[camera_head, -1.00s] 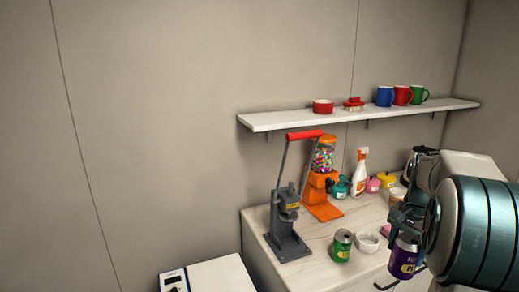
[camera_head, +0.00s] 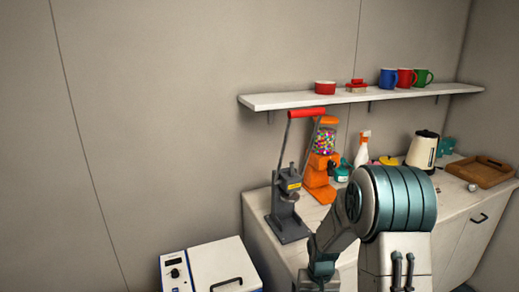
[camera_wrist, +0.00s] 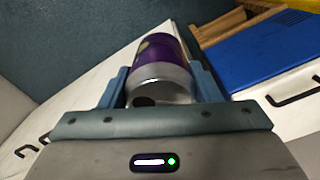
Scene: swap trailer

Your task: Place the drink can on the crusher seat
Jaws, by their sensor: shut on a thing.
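My gripper (camera_wrist: 160,80) is shut on a purple drink can (camera_wrist: 158,52), which sits between its two fingers in the wrist view. The can's silver end faces the wrist camera. In the head view my arm reaches down to the bottom edge, and neither the gripper nor the held can shows there. The grey can crusher (camera_head: 288,224) stands on the left end of the counter, with its long lever raised and a red grip (camera_head: 307,113) on top. Its seat is small and hard to make out at this distance.
An orange gumball machine (camera_head: 319,178) stands right behind the crusher. A spray bottle (camera_head: 361,150), a kettle (camera_head: 422,150) and a wooden tray (camera_head: 482,171) stand farther right. A white box (camera_head: 212,268) is at lower left. A blue-topped thing (camera_wrist: 265,50) shows in the wrist view.

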